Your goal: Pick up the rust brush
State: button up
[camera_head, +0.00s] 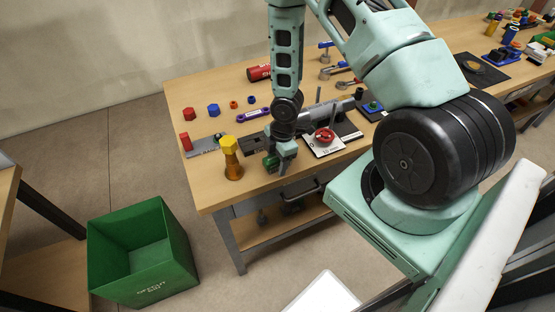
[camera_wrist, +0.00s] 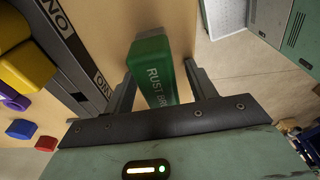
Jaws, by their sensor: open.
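The rust brush, a green block with white "RUST BR…" lettering (camera_wrist: 152,62), lies on the wooden table and reaches between my fingers in the wrist view. In the head view a small green part of it (camera_head: 271,161) shows beside my fingers near the table's front edge. My gripper (camera_head: 285,158) points down there. In the wrist view my gripper (camera_wrist: 160,78) is open, with one finger on each side of the brush. The left finger is close to it, and a gap shows at the right finger. The brush's near end is partly hidden by my gripper's body.
A brass post with a yellow hexagonal top (camera_head: 231,158) stands left of my gripper. A red valve wheel on a white plate (camera_head: 324,138) is to the right. Blue and red pieces lie behind. A green bin (camera_head: 185,240) stands on the floor at front left.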

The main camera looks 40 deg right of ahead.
jog(key=c, duration=1.1)
jog(key=shift+r, duration=0.1)
notch_tip(320, 180, up, 10)
jog(key=shift+f+b, duration=0.1)
jog(key=shift+b, duration=0.2)
jog(key=o, duration=0.3)
jog(key=shift+c, duration=0.9)
jog(key=shift+f+b, duration=4)
jog(key=shift+f, duration=0.85)
jog(key=o, duration=1)
jog(key=shift+r, duration=0.15)
